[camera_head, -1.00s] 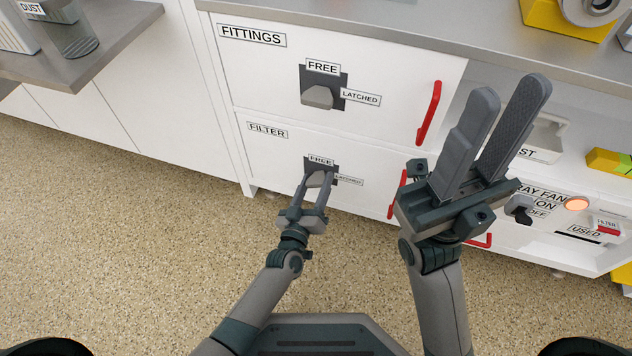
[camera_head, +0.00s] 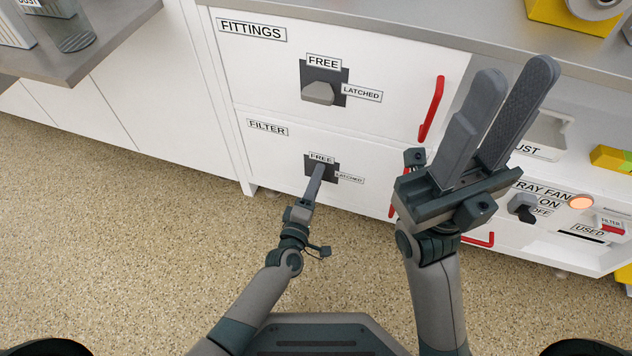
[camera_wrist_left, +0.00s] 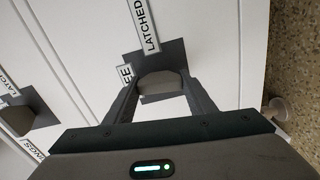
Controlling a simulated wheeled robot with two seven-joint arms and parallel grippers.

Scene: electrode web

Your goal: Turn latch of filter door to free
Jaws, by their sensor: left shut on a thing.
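The filter door (camera_head: 262,165) is the lower white panel, labelled FILTER, in the head view. Its latch has a dark square plate (camera_head: 331,171) with a FREE label above and a LATCHED label to the right. My left gripper (camera_head: 318,171) is at the plate with its jaws turned, one finger hiding the knob in the head view. In the left wrist view the grey latch knob (camera_wrist_left: 162,84) sits between the two fingers (camera_wrist_left: 162,103), which are shut on it. My right gripper (camera_head: 517,70) is open and empty, raised at the right.
The fittings door (camera_head: 255,75) above has a similar latch (camera_head: 318,91) and a red handle (camera_head: 431,108). A tray fan switch (camera_head: 522,208) and an orange lamp (camera_head: 580,202) are at the right. A grey shelf (camera_head: 110,40) juts out at upper left. The speckled floor (camera_head: 130,240) is clear.

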